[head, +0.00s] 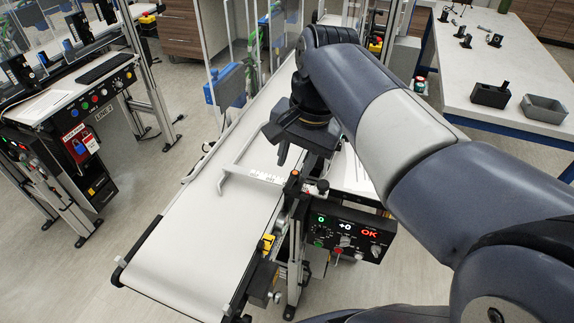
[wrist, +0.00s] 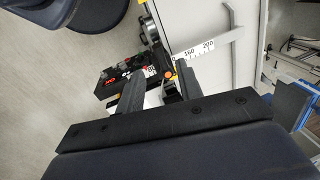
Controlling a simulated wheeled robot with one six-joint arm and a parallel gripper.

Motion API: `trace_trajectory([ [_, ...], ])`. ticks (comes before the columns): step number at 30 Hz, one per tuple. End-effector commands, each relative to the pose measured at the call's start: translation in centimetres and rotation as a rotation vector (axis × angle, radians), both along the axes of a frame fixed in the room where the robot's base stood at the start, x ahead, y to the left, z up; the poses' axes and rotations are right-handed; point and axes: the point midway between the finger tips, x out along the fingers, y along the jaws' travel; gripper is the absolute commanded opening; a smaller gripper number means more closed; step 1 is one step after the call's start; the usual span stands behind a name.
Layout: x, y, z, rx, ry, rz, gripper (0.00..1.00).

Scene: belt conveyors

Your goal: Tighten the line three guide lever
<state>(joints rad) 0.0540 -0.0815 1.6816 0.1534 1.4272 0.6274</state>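The guide lever, a dark clamp part with an orange button (wrist: 169,74), shows between my gripper's two grey fingers in the wrist view. Its orange top (head: 294,173) also shows in the head view, at the right edge of the white belt. My gripper (wrist: 178,75) is open, with a finger on each side of the lever; I cannot tell whether either touches it. In the head view my gripper (head: 300,158) points down just above the lever. The light guide rail (head: 228,170) with a printed scale crosses the belt beside it. The lever's lower part is partly hidden.
A black control panel (head: 350,236) with "0", "+0" and a red "OK" hangs just right of the belt (head: 185,255). Another station (head: 75,110) stands left, with a red lockout tag. A white table (head: 520,75) with small parts and a grey bin (head: 544,108) is at right.

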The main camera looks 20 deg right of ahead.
Motion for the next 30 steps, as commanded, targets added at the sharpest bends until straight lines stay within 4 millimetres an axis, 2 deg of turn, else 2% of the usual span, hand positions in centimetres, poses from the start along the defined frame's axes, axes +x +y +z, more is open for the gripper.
trace_trajectory([
  [3,-0.2,-0.3,2.1,0.000,-0.003,-0.002,0.35],
  [6,-0.4,-0.5,3.2,0.000,-0.001,-0.001,0.35],
  [13,-0.5,-0.6,4.1,0.000,0.000,0.000,0.35],
  [23,-0.5,-0.5,3.6,0.000,0.002,0.000,0.35],
  [26,-0.4,-0.4,2.5,0.000,0.004,0.001,0.35],
  [30,-0.1,0.0,0.1,0.001,0.006,0.001,0.35],
])
